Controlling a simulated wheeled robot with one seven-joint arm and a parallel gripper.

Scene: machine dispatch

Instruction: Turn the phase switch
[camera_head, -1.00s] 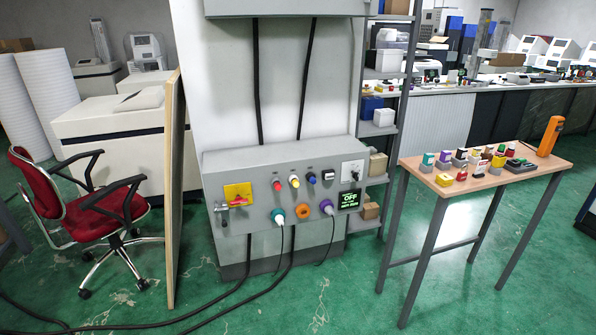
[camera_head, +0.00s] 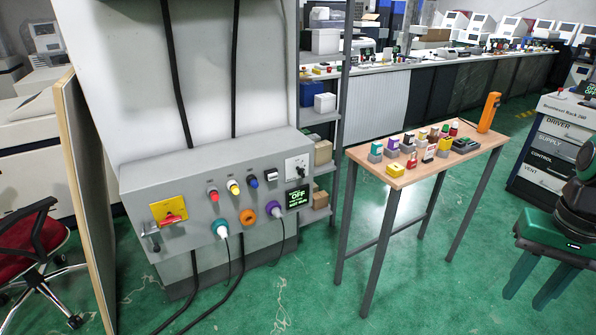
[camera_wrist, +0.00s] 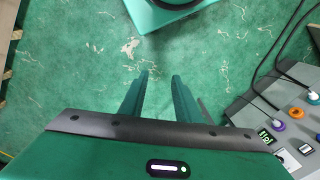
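A grey sloped control panel (camera_head: 215,192) stands left of centre in the head view. At its left is a red rotary handle on a yellow plate (camera_head: 169,212). I cannot tell from labels which is the phase switch. My gripper (camera_head: 526,298) is at the right edge of the head view, pointing down, far from the panel. In the wrist view my gripper (camera_wrist: 161,80) is open and empty above the floor; the panel (camera_wrist: 275,110) shows at right.
A wooden table (camera_head: 405,182) with several coloured parts and an orange device (camera_head: 489,112) stands between panel and gripper. A board (camera_head: 85,190) stands left. Green floor is open in front.

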